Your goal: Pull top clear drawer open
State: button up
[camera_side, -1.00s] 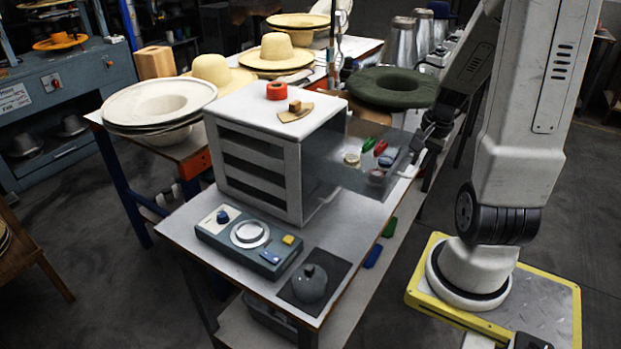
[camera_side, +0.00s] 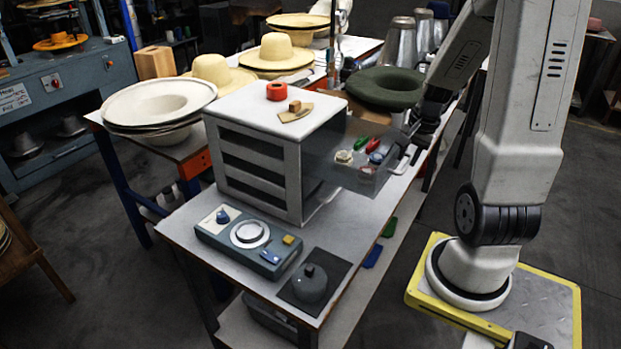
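The white cabinet (camera_side: 302,170) stands on the workbench with its open side to the right. The top clear drawer (camera_side: 352,178) sticks out well to the right from its upper part. Its pale handle (camera_side: 406,160) shows at the drawer's right end. Small green, red, blue and pale items lie in the drawer. My gripper (camera_side: 412,124) is dark and small, just above and behind the handle, and looks apart from it. Its fingers are too unclear to tell open from shut.
A red ring (camera_side: 277,91) and a small wooden piece (camera_side: 296,112) lie on the cabinet top. A dark green hat (camera_side: 384,88) lies behind the drawer, close to my arm. A control box (camera_side: 248,238) and a grey dome (camera_side: 310,283) sit in front of the cabinet.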

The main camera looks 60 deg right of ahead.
jog(key=w, duration=1.3)
jog(key=shift+w, duration=0.15)
jog(key=shift+w+r, duration=0.2)
jog(key=shift+r, duration=0.05)
jog(key=s+r, duration=0.1)
jog(key=r, duration=0.1)
jog(key=s+r, duration=0.4)
jog(key=shift+s+r, duration=0.25)
jog(key=shift+r, duration=0.15)
send_over(365, 162)
jog(key=s, duration=0.1)
notch_tip(365, 162, down, 7)
jog(key=shift+f, duration=0.2)
notch_tip(365, 162, up, 13)
jog(key=s, duration=0.1)
jog(key=d+n+t+h, duration=0.7)
jog(key=d+n, duration=0.3)
jog(key=n, duration=1)
jog(key=shift+w+d+f+n+h, duration=0.25)
jog(key=shift+n+h, duration=0.15)
jog(key=shift+h, duration=0.2)
